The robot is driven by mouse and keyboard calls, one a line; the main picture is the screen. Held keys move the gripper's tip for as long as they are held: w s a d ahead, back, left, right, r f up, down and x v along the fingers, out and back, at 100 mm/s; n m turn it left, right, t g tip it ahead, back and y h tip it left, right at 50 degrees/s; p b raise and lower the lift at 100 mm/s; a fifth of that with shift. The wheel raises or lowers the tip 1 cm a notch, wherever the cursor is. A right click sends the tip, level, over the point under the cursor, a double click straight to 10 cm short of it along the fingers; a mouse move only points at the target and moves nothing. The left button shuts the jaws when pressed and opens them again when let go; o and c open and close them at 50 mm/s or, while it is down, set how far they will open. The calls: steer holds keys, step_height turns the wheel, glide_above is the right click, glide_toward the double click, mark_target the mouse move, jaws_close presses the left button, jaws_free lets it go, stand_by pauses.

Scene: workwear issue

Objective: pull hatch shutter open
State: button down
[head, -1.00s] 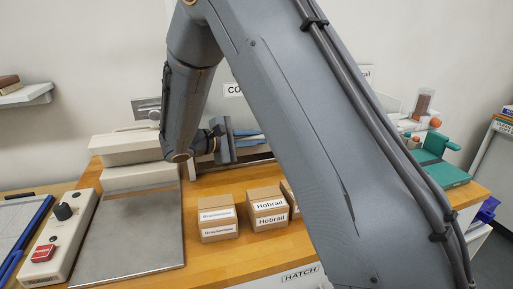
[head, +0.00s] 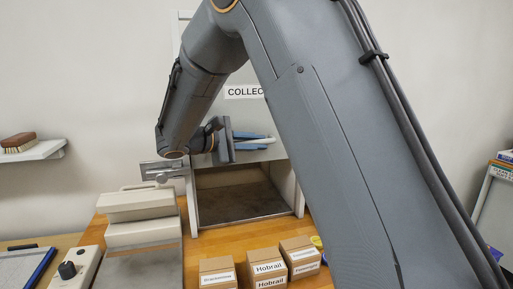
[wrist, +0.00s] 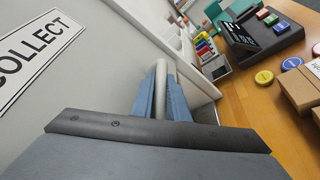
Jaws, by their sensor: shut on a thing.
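The hatch shutter (head: 215,100) is a pale upright panel in a frame at the back of the bench, partly hidden by my arm. Its lower edge is raised, and a dark open compartment (head: 235,200) shows below it. My gripper (head: 256,138) is at the shutter's lower part, its blue fingers shut on the pale handle bar (head: 270,140). In the wrist view the bar (wrist: 160,82) lies between the two blue fingers (wrist: 162,98), close to the shutter face (wrist: 110,55).
The "COLLECT" sign (head: 243,92) is on the shutter side, partly covered by my arm. Several small labelled boxes (head: 268,268) stand in front of the opening. A pale scale-like device (head: 140,215) stands left. A wall shelf with a brush (head: 20,142) is at far left.

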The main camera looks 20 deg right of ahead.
steer(key=c, duration=2)
jaws_free()
steer(key=shift+a, duration=0.1)
steer(key=b+v, duration=0.2)
steer(key=v, duration=0.5)
steer(key=shift+s+a+r+b, duration=0.15)
steer(key=shift+s+a+b, duration=0.05)
steer(key=shift+a+b, duration=0.1)
